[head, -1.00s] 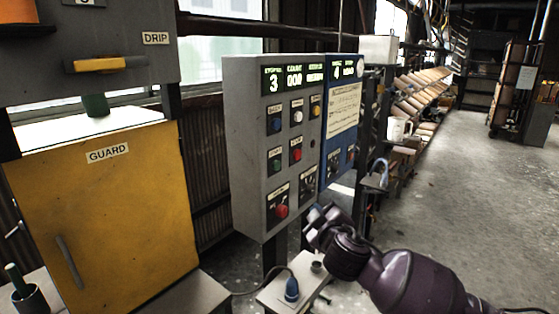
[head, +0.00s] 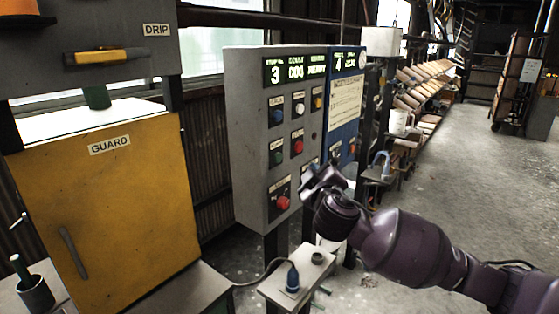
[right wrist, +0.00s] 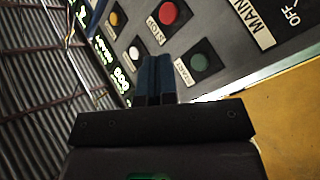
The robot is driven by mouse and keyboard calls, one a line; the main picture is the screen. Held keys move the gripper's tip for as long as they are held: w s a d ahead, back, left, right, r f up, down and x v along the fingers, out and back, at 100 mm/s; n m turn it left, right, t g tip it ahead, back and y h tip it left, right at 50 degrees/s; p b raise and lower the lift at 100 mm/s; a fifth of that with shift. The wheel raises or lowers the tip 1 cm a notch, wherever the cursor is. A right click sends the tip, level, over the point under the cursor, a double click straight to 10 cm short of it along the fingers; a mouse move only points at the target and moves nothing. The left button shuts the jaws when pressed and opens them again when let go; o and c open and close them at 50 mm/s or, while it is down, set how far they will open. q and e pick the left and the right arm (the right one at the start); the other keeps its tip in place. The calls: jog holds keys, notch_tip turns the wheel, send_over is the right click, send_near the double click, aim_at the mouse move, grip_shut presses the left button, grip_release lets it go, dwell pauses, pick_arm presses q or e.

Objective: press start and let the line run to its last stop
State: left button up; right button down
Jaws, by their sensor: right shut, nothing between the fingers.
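The grey control panel (head: 245,130) stands in the middle of the head view. Its lit display (head: 295,70) reads 3, 000 and what looks like READY. The green start button (head: 277,158) sits left of the red stop button (head: 297,147). In the right wrist view the green button (right wrist: 200,62) and red STOP button (right wrist: 168,12) show clearly. My right gripper (head: 318,178) is shut and empty in front of the panel's lower right. In its wrist view the fingertips (right wrist: 155,62) appear beside the green button, not over it. My left gripper is out of view.
A blue panel (head: 343,110) adjoins on the right. A red knob (head: 283,203) sits low on the grey panel. A yellow GUARD door (head: 110,210) stands left. A small stand (head: 270,290) with a blue plug is below.

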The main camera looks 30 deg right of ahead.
aim_at(279, 158)
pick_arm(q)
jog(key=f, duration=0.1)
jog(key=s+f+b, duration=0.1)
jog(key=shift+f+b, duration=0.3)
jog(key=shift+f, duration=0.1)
pick_arm(e)
jog(key=w+a, duration=0.2)
jog(key=w, duration=0.4)
jog(key=shift+a, duration=0.25)
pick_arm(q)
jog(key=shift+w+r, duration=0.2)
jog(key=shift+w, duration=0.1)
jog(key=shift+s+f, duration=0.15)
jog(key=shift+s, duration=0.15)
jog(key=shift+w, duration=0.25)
pick_arm(e)
jog(key=shift+w+a, duration=0.1)
jog(key=shift+w, duration=0.2)
dwell(0.3)
jog(key=shift+w+a, duration=0.1)
jog(key=shift+w, duration=0.1)
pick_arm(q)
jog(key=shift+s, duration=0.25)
pick_arm(e)
jog(key=shift+w, duration=0.15)
dwell(0.3)
